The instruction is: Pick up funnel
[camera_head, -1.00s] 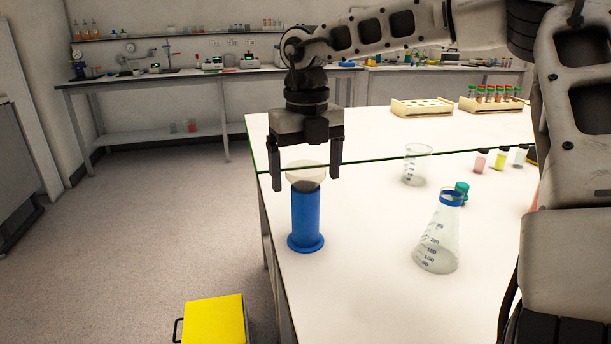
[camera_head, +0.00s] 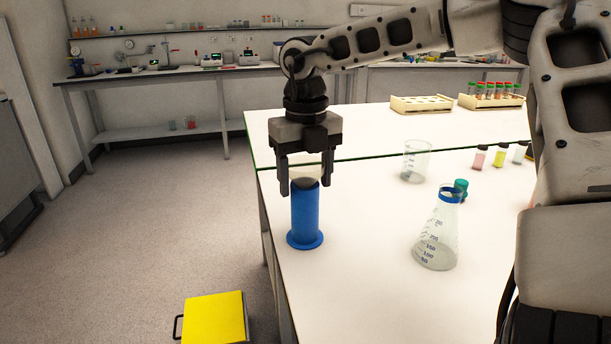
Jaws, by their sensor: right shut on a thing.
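The pale, whitish funnel (camera_head: 307,174) sits at the top of an upright blue cylindrical stand (camera_head: 305,217) near the left edge of the white bench. My right gripper (camera_head: 306,188) points straight down over it, with a finger on each side. The fingers are shut on the funnel, which still sits at the stand's top. The fingers and palm hide part of the funnel. My left gripper is not in view.
An Erlenmeyer flask (camera_head: 437,235) with a blue collar and an empty beaker (camera_head: 416,161) stand to the right. Small vials (camera_head: 499,157) and tube racks (camera_head: 421,105) are farther back. A yellow box (camera_head: 214,319) is at the lower left, beside the bench. Bench space between stand and flask is clear.

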